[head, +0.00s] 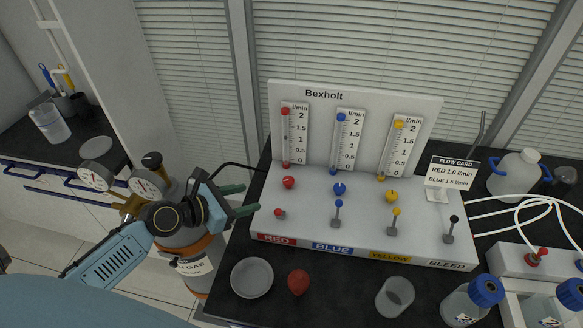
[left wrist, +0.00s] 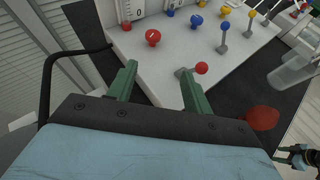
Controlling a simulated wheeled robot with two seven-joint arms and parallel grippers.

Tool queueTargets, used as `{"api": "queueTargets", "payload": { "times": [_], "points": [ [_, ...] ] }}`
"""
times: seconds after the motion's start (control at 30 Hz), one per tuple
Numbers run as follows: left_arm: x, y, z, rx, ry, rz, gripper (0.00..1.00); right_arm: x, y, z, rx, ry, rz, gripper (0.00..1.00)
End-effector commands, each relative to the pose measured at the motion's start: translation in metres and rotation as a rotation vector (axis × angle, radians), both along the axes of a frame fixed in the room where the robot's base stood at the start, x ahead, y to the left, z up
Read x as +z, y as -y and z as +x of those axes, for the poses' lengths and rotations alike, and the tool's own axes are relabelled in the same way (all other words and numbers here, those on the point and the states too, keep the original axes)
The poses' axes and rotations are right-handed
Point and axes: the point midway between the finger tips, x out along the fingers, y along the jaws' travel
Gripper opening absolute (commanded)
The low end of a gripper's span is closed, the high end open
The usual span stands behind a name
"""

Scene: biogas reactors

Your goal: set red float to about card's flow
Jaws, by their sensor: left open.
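The red flow tube (head: 286,138) has a red ball (head: 285,111) at its top, near the 2 mark, and a red piece (head: 286,164) at its foot. I cannot tell for certain which is the float. Below it are a red round knob (head: 289,182) and a red-tipped lever (head: 280,213). The flow card (head: 452,173) reads RED 1.0 l/min; the blue line's last digit is unclear. My left gripper (head: 248,199) is open and empty, left of the knob and lever. In the left wrist view its fingers (left wrist: 158,72) are apart, with the knob (left wrist: 153,37) beyond them.
Blue (head: 339,189) and yellow (head: 391,196) knobs and several levers stand to the right. A gas cylinder (head: 190,253) with gauges stands at the left. A dark-and-teal part, perhaps my right gripper, shows at the wrist view's lower right.

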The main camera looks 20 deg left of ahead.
Motion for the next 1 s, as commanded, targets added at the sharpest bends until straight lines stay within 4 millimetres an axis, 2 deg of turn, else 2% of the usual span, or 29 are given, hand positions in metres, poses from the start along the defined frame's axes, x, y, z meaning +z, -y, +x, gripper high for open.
{"api": "queueTargets", "payload": {
  "times": [0.13,0.23,0.37,0.53,0.7,1.0],
  "points": [
    [0.003,-0.009,0.009,0.057,-0.011,-0.077,0.51,-0.002,0.001,-0.021,-0.001,-0.030,-0.002,0.57],
    [0.000,-0.006,0.016,0.061,-0.012,-0.086,0.51,-0.003,0.002,-0.035,-0.001,-0.052,-0.004,0.57],
    [-0.007,0.002,0.033,0.059,-0.010,-0.084,0.51,-0.005,0.002,-0.044,0.000,-0.065,-0.005,0.57],
    [-0.021,0.015,0.061,0.059,-0.011,-0.084,0.51,-0.010,0.002,-0.042,0.000,-0.063,-0.005,0.57],
    [-0.034,0.027,0.087,0.059,-0.011,-0.081,0.51,-0.015,0.001,-0.031,0.000,-0.045,-0.003,0.57],
    [-0.047,0.041,0.115,0.056,-0.013,-0.080,0.51,-0.021,-0.001,-0.028,-0.001,-0.040,0.001,0.57]
  ]
}}
